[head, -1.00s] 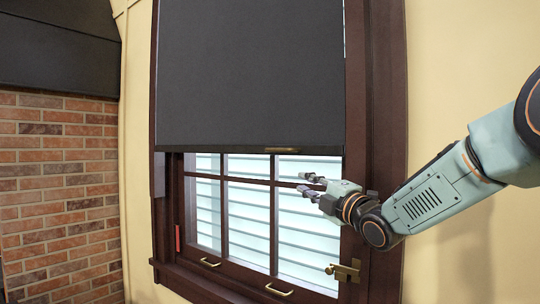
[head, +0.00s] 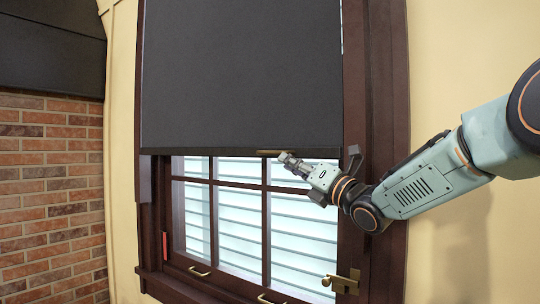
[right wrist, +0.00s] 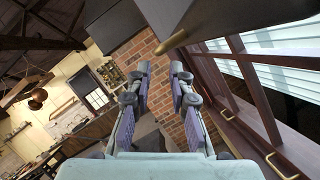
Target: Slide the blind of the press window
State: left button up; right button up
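The dark grey blind (head: 240,75) covers the upper part of the window, and its lower edge hangs level above the bare panes. A small brass pull (head: 268,152) sits on that edge; it also shows in the right wrist view (right wrist: 172,42). My right gripper (head: 285,158) is at the lower edge, close to the right of the pull. In the right wrist view its two fingers (right wrist: 160,75) stand apart with nothing between them, and the pull lies beyond and above the right finger. Whether a finger touches the blind is unclear. My left gripper is not in view.
The dark wood window frame (head: 380,130) surrounds the blind. A brass latch (head: 342,284) and brass sash handles (head: 200,272) are low on the window. A brick wall (head: 50,190) with a black hood (head: 50,45) stands at left.

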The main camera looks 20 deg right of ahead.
aim_at(270, 153)
jog(key=p+x, duration=0.2)
jog(key=x, duration=0.5)
jog(key=shift+p, duration=0.4)
jog(key=shift+w+a+r, duration=0.15)
jog(key=shift+a, duration=0.05)
jog(key=shift+a+r, duration=0.15)
jog(key=shift+r, duration=0.05)
jog(key=shift+w+d+f, duration=0.1)
jog(key=shift+d+f, duration=0.1)
jog(key=shift+d, duration=0.05)
jog(key=shift+w, duration=0.15)
jog(key=shift+c, duration=0.8)
jog(key=shift+a, duration=0.15)
grip_shut()
